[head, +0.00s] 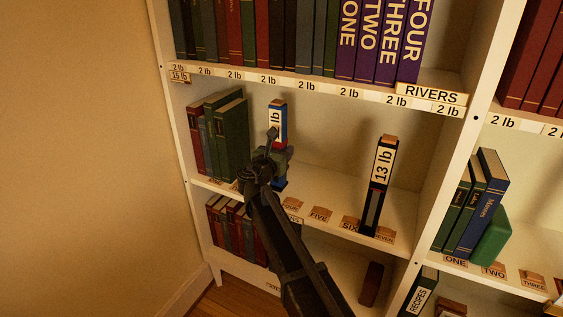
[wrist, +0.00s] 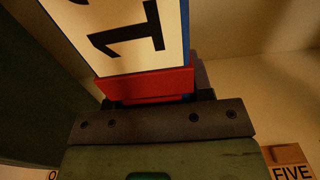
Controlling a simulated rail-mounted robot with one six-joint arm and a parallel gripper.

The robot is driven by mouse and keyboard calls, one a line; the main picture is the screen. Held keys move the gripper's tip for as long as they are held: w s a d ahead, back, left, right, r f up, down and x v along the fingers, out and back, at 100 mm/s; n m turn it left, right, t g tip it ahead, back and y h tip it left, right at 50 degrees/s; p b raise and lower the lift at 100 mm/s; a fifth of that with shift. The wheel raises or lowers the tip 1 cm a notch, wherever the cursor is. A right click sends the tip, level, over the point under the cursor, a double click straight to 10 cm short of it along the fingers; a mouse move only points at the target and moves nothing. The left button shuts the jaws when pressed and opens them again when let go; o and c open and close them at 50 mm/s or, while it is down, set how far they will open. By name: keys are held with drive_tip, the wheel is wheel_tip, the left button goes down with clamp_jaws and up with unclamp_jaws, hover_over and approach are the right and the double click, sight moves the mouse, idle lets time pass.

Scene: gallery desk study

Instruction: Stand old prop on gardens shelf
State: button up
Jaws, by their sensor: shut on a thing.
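The middle shelf (head: 330,185) has a front plate ending in "NS", mostly hidden by my arm.
Green and red books (head: 229,137) stand close on the left. Slot tags include FIVE (head: 320,214), SIX and SEVEN. Bare shelf lies between the two blocks. A lower shelf holds more books (head: 225,232).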

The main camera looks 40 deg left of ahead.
drive_tip(key=shift+w+a+f, duration=0.1)
drive_tip(key=shift+w+f, duration=0.1)
drive_tip(key=shift+f, duration=0.8)
drive_tip(key=shift+r, duration=0.3)
drive_tip(key=shift+f, duration=0.25)
drive_tip(key=o, duration=1.2)
drive_tip(key=shift+r, duration=0.1)
drive_tip(key=s+d, duration=0.2)
drive_tip(key=s, duration=1)
drive_tip(key=shift+d+r, duration=0.15)
drive_tip(key=shift+w, duration=0.1)
